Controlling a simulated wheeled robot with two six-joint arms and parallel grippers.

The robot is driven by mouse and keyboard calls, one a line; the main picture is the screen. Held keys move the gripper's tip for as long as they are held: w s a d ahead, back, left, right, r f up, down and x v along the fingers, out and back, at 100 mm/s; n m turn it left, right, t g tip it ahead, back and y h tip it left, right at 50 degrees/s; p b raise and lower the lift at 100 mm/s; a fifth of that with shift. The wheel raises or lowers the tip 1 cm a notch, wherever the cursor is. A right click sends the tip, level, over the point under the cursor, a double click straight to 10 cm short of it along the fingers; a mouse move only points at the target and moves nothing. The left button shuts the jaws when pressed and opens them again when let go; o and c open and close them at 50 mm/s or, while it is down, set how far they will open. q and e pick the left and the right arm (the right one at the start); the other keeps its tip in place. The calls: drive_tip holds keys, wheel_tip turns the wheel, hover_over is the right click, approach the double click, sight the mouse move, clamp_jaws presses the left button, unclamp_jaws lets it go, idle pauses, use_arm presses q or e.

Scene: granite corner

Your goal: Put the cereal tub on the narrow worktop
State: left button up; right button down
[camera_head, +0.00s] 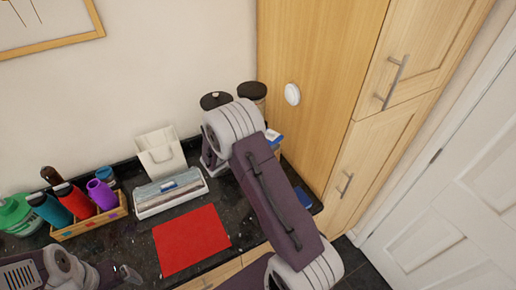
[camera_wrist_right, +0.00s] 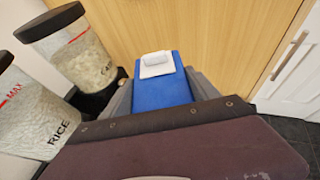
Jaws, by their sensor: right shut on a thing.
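The cereal tub, with a blue lid and a white flap, shows from above in the right wrist view (camera_wrist_right: 172,88). In the head view only a blue-and-white corner of its lid (camera_head: 274,137) and some tan below show behind my right arm. My right gripper (camera_wrist_right: 160,95) is shut on the tub, its grey fingers at both sides. The head view hides most of this grip. The black speckled worktop (camera_head: 125,245) runs along the wall; which part is the narrow one I cannot tell. My left gripper (camera_head: 128,275) is low at the left, its jaws unclear.
Two dark-lidded canisters (camera_wrist_right: 65,45) stand left of the tub, one marked RICE. A red mat (camera_head: 192,240), a white-and-blue box (camera_head: 170,193), a white holder (camera_head: 161,153) and a wooden bottle rack (camera_head: 90,222) are on the worktop. A blue patch (camera_head: 303,197) lies near its right end. Tall wooden cupboards (camera_head: 320,90) close off the right.

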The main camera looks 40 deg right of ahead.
drive_tip(key=w, duration=0.1)
drive_tip(key=w+a+f, duration=0.1)
drive_tip(key=shift+w+f, duration=0.3)
wheel_tip(320, 180, down, 4)
drive_tip(key=shift+f+p, duration=0.2)
drive_tip(key=shift+p, duration=0.55)
drive_tip(key=shift+c, duration=1)
unclamp_jaws()
drive_tip(key=shift+s, duration=0.1)
drive_tip(key=shift+r, duration=0.15)
